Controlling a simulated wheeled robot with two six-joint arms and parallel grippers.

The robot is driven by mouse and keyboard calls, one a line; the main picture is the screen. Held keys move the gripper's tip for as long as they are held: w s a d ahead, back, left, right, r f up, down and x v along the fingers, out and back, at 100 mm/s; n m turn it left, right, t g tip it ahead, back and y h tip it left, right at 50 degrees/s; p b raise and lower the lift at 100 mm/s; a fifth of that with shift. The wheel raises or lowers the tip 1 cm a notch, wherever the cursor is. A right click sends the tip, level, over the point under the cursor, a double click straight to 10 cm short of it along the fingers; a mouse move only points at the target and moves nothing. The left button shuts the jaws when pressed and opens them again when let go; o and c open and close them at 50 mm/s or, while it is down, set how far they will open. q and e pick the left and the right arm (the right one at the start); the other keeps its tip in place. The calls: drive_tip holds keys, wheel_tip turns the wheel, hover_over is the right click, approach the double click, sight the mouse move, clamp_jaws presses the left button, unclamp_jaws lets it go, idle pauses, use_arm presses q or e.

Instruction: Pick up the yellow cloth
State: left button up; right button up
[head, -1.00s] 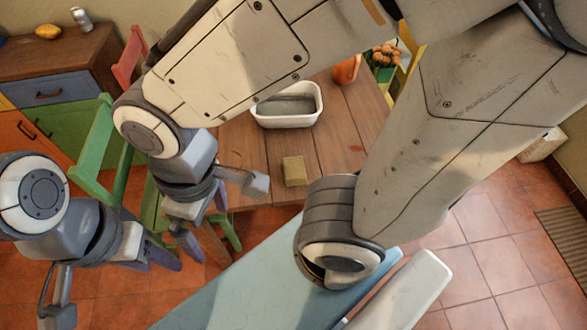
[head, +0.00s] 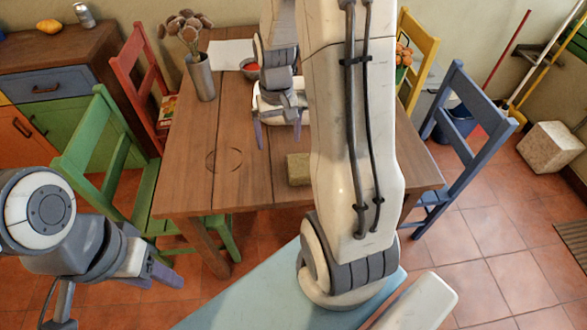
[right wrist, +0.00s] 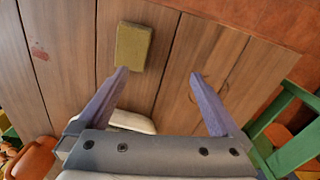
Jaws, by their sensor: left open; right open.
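A small yellow-olive block (head: 298,168), like a folded cloth or sponge, lies on the wooden table near its front edge. My right arm hides part of its right side in the head view. In the right wrist view the yellow block (right wrist: 132,47) lies flat on the boards, beyond the left fingertip. My right gripper (head: 278,138) is open and empty over the table, behind and left of the block. It also shows in the right wrist view (right wrist: 158,73). My left gripper (head: 163,280) is open and empty, low at left, in front of the table.
The wooden table (head: 190,165) is bare around the block. A white basin (right wrist: 134,121) is partly behind my right gripper. A vase of flowers (head: 200,78) stands at the back left. Green (head: 100,150), red (head: 140,75), yellow (head: 418,50) and blue (head: 455,140) chairs surround the table.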

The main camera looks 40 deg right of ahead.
drive_tip(key=m, duration=0.2)
approach(299, 161)
drive_tip(key=shift+s+f+b, duration=0.15)
drive_tip(key=shift+b, duration=0.25)
wheel_tip(299, 161, down, 4)
drive_tip(key=shift+r, duration=0.2)
drive_tip(key=shift+w+f, duration=0.1)
drive_tip(key=shift+f, duration=1.45)
drive_tip(key=shift+w+f, duration=0.15)
drive_tip(key=shift+f, duration=1.45)
drive_tip(key=c, duration=1.2)
drive_tip(key=shift+r, duration=0.15)
